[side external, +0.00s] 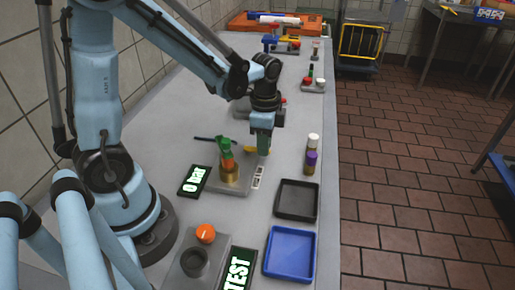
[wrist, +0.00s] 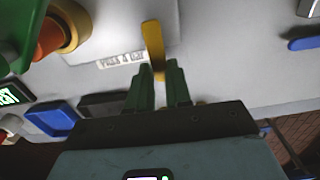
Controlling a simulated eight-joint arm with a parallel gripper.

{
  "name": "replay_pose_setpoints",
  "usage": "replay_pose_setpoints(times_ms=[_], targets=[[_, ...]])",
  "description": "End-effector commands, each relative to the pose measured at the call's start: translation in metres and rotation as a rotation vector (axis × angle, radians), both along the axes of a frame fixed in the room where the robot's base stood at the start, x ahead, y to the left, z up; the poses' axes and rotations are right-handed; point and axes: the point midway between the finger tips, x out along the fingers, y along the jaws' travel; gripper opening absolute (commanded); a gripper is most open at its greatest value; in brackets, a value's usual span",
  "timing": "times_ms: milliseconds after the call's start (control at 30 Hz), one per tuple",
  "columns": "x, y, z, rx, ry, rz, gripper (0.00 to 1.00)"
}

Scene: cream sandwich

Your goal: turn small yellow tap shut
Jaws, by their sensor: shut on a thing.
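The small yellow tap (wrist: 153,42) shows in the wrist view as a flat yellow lever on a grey plate, with its end between my two green fingertips. My gripper (wrist: 160,78) is shut on that lever end. In the side view my gripper (side external: 264,148) points down at the plate, and a bit of the yellow tap (side external: 249,150) shows just left of the fingers. The tap's pivot is not clear in either view. A brass fitting (side external: 229,176) with orange and green parts stands on the plate to the left.
A "0 bar" display (side external: 195,181) lies left of the fitting. A black tray (side external: 316,203) and a blue tray (side external: 290,275) lie in front. Bottles with a purple body (side external: 311,160) and white cap (side external: 313,138) stand right. An orange knob (side external: 206,233) and TEST display (side external: 238,268) are nearer.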

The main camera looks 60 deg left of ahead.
Motion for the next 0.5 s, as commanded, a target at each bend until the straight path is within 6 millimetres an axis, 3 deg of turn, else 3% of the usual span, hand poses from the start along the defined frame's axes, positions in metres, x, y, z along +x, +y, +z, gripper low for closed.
replay_pose_setpoints(times_ms=[133,167,300,500], targets=[[0.0001,-0.0009,-0.0002,-0.002,-0.001,-0.004,0.00],[0.0001,-0.0009,-0.0002,-0.002,-0.001,-0.004,0.24],[0.0000,-0.0007,-0.0001,-0.001,0.000,-0.002,0.45],[-0.0001,-0.0004,-0.0001,-0.001,0.000,-0.001,0.45]])
